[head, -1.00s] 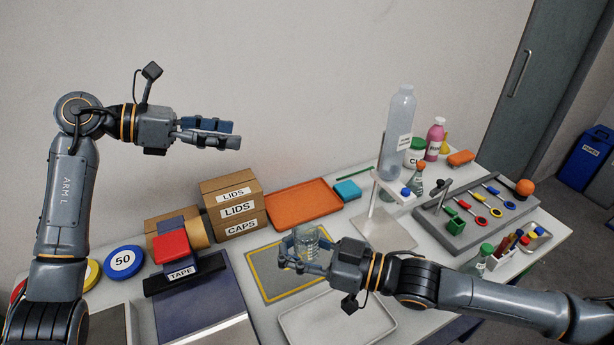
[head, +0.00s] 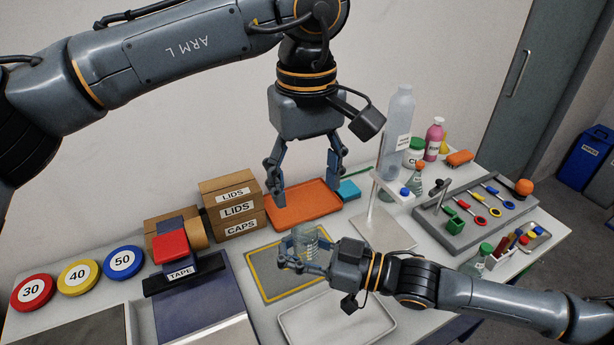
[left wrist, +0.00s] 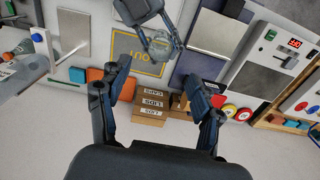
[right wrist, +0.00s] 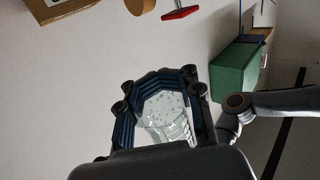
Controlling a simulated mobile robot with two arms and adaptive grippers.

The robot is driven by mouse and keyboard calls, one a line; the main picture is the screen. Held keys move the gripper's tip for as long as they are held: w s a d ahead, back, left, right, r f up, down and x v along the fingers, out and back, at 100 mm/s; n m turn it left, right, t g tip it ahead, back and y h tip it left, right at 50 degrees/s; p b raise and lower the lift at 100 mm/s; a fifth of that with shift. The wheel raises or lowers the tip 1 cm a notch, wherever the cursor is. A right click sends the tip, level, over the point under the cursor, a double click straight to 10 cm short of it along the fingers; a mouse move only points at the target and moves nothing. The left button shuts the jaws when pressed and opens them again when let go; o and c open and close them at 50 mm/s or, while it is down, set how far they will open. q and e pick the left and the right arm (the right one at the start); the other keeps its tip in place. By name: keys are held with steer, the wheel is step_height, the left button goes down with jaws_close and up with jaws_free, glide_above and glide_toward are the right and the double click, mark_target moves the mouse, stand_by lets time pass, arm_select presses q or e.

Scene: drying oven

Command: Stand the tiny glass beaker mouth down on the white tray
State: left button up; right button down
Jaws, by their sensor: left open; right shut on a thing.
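The small clear glass beaker (head: 304,241) is held by my right gripper (head: 301,262), which is shut on it above the yellow-bordered grey mat. The beaker also shows between the fingers in the right wrist view (right wrist: 167,115) and in the left wrist view (left wrist: 162,47). Its mouth direction is hard to tell. The white tray (head: 370,333) lies on the table just in front of the mat, partly below my right arm. My left gripper (head: 310,190) is open and empty, pointing down above and behind the beaker, over the orange tray.
The yellow-bordered mat (head: 262,268) lies under the beaker. Stacked boxes (head: 231,209) and an orange tray (head: 300,205) stand behind. A tall bottle (head: 398,130) on a stand rises to the right.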

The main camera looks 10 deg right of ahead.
mark_target(306, 231)
arm_select(q)
step_height(306, 231, down, 12)
steer(key=shift+r, duration=0.1)
stand_by(0.4)
steer(key=shift+c, duration=0.4)
steer(key=c, duration=1.1)
steer(key=shift+c, duration=0.8)
arm_select(e)
steer(key=c, duration=0.8)
jaws_free()
steer(key=shift+d, duration=0.1)
